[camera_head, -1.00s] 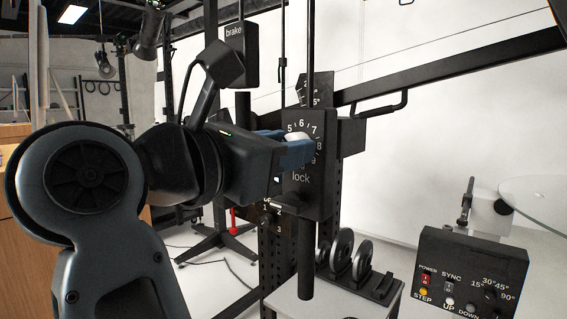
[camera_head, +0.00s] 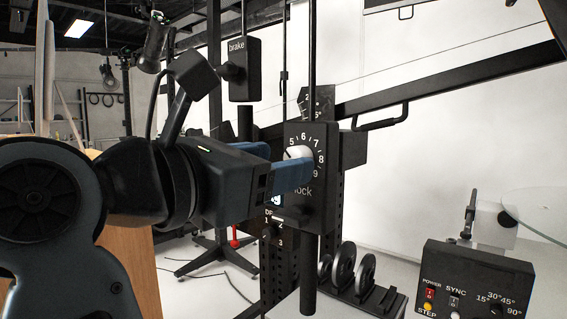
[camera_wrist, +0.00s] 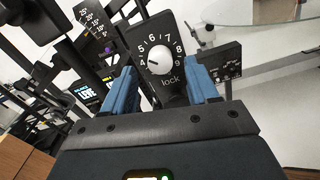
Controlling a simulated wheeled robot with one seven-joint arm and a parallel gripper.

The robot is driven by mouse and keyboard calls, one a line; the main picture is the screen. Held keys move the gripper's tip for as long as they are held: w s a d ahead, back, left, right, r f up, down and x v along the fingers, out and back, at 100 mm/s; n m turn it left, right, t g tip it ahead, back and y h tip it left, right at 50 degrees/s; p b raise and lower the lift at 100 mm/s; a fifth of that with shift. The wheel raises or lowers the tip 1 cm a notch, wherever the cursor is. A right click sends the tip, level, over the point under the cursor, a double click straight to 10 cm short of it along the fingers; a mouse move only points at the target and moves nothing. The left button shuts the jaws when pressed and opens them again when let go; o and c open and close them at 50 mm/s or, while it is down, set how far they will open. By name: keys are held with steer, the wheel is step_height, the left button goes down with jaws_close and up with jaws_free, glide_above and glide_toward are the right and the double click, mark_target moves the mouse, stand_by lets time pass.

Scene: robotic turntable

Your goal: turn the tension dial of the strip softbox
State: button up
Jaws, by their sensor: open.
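A white round knob (camera_head: 298,152) sits on a black panel (camera_head: 318,222) marked "lock", with numbers around it. I see no label naming tension or the strip softbox. In the wrist view the white knob (camera_wrist: 161,59) has a dark mark pointing left, near the 4. My gripper (camera_head: 292,164) is open, its blue fingers pointing at the panel and partly hiding the knob and the lettering. In the wrist view my gripper's fingers (camera_wrist: 161,84) stand apart on either side below the knob. No contact with the knob is visible.
A "brake" box (camera_head: 240,70) hangs above left. A black control box (camera_head: 470,280) with switches stands at lower right, near a glass disc (camera_head: 545,210). Black discs (camera_head: 343,265) stand in a rack below the panel. A slanted black beam (camera_head: 450,75) runs behind.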

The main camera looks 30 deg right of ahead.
steer(key=shift+b+v, duration=0.3)
steer(key=shift+v, duration=2.3)
